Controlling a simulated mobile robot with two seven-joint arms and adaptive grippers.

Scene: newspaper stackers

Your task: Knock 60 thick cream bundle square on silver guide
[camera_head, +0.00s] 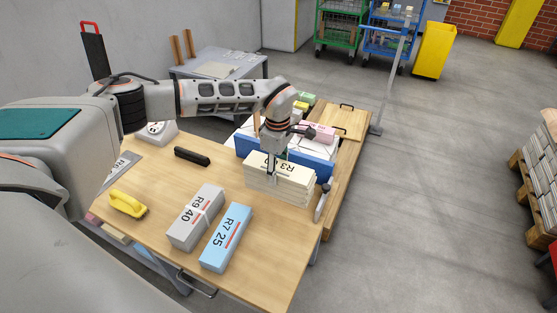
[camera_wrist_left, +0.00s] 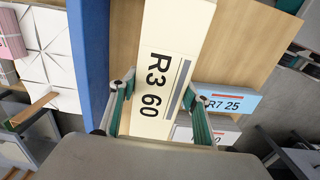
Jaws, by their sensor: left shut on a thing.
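The thick cream bundle (camera_head: 291,185), marked R3 60, is at the right side of the wooden table, just in front of a blue wall (camera_head: 300,166). Its visible side shows layers with slightly uneven edges. My left gripper (camera_head: 272,173) reaches down over it and is shut on it. In the left wrist view the cream bundle (camera_wrist_left: 160,95) lies between the fingers of the left gripper (camera_wrist_left: 160,88). A silver upright piece (camera_head: 322,203), perhaps the guide, stands by the bundle's right end; contact is unclear. My right gripper is not in view.
A grey R9 40 bundle (camera_head: 196,218) and a blue R7 25 bundle (camera_head: 226,238) lie in front. A yellow-handled tool (camera_head: 128,204) and a black bar (camera_head: 192,156) lie left.

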